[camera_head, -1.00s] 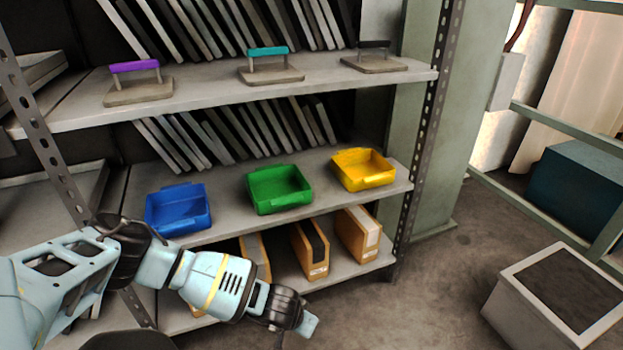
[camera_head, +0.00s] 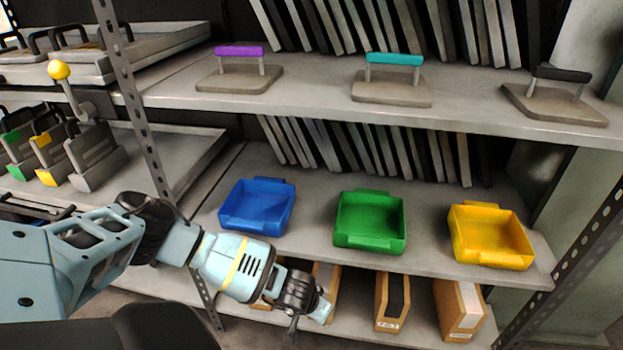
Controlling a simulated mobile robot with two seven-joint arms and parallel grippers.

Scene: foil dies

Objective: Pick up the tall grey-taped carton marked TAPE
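On the bottom shelf, a brown carton with a light grey strip (camera_head: 461,318) stands upright at the right. To its left stands a carton with a black strip (camera_head: 391,303). Another carton (camera_head: 332,277) is partly hidden behind my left gripper (camera_head: 313,317), and brown carton parts also show left of the gripper. The front labels are too small to read, so I cannot tell which carton is marked TAPE. My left gripper hangs in front of the lower shelf, left of the black-strip carton; its finger gap is unclear. My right gripper is out of view.
Above the cartons, the middle shelf (camera_head: 425,262) holds a blue bin (camera_head: 257,205), a green bin (camera_head: 369,221) and a yellow bin (camera_head: 490,236). The top shelf (camera_head: 310,103) holds handled plates. Perforated posts (camera_head: 130,85) stand at both sides. A lever (camera_head: 66,88) is at the left.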

